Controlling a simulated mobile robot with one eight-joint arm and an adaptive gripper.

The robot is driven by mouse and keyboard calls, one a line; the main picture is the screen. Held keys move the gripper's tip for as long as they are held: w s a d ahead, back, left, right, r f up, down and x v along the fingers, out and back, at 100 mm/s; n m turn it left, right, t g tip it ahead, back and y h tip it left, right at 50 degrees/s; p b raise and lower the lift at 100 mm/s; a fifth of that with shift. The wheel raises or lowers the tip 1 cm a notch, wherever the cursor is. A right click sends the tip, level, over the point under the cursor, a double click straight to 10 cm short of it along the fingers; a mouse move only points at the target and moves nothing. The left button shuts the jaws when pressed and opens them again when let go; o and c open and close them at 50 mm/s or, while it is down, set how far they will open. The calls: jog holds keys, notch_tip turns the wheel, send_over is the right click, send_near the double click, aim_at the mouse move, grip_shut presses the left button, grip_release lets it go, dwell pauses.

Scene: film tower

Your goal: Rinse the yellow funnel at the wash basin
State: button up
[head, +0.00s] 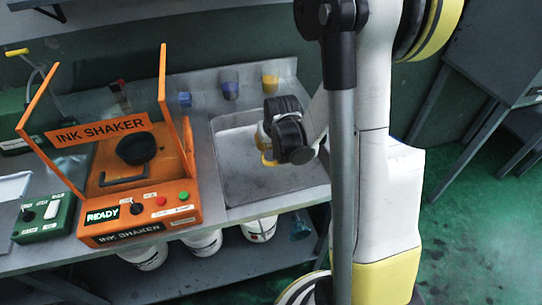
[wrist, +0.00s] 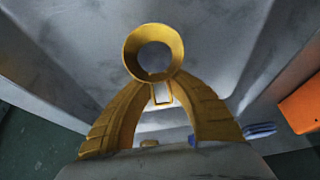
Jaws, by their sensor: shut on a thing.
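The yellow funnel (wrist: 134,45) shows in the wrist view as a round ring with an open hole through its middle. My gripper (wrist: 160,85) is shut on it, with the two curved fingers meeting at the funnel's near side. In the head view my gripper (head: 266,152) is over the grey wash basin (head: 240,184), and a little yellow shows beside the dark wrist. My wrist hides most of the funnel there. I cannot tell how far it is above the basin floor.
An orange ink shaker (head: 150,225) stands left of the basin. A green control box (head: 45,216) sits at the left. White buckets (head: 259,229) stand below the bench.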

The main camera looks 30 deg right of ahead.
jog(key=shift+r, duration=0.1)
dwell(0.4)
jog(key=shift+r+p, duration=4.7)
jog(key=shift+r, duration=1.6)
jog(key=shift+r, duration=0.1)
notch_tip(320, 180, up, 4)
jog(key=p, duration=0.2)
jog(key=shift+p, duration=0.4)
